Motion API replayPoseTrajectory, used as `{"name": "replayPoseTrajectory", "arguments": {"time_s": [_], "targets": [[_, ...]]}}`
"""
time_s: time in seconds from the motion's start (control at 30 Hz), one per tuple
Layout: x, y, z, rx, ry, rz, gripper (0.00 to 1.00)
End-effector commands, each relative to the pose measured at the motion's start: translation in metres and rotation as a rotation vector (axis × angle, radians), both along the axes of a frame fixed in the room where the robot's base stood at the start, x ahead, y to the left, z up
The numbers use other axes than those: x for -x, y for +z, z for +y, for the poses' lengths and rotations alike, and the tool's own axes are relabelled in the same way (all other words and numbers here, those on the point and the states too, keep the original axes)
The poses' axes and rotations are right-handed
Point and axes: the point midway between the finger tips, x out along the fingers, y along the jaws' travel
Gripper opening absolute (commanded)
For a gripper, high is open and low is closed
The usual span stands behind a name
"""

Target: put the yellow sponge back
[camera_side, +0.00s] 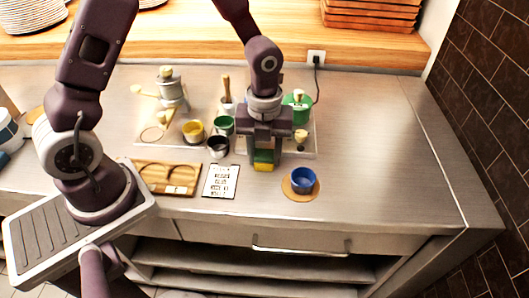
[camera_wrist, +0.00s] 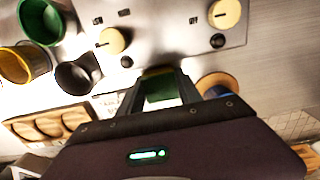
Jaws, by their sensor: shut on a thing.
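The yellow sponge (camera_side: 264,167) has a green upper part and shows below my gripper (camera_side: 264,156) in the side view. My gripper points down and is shut on it. In the wrist view the sponge's green face (camera_wrist: 162,91) lies between the two fingers, with a yellowish edge beyond. It is close over the steel counter, between a white card (camera_side: 221,182) with black marks and a blue cup (camera_side: 303,179). I cannot tell whether it touches the counter. My gripper hides part of what is behind it.
The blue cup stands on a round tan coaster (camera_side: 289,193). Yellow (camera_side: 193,131), green (camera_side: 224,124) and black (camera_side: 217,147) cups stand left of my gripper. The counter's right side is clear.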

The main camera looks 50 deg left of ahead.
Motion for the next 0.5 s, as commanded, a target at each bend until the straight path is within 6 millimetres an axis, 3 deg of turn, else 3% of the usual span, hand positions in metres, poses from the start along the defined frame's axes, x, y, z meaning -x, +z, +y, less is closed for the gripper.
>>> {"name": "replayPoseTrajectory", "arguments": {"time_s": [0.03, 0.07, 0.13, 0.5], "targets": [[0.0002, -0.0017, -0.0001, 0.0, 0.0, 0.001, 0.0], [0.0001, -0.0013, -0.0001, 0.001, 0.0, 0.001, 0.47], [0.0001, -0.0011, -0.0001, 0.0, 0.0, 0.0, 0.61], [-0.0006, 0.0045, -0.0001, 0.001, 0.0, -0.002, 0.63]]}}
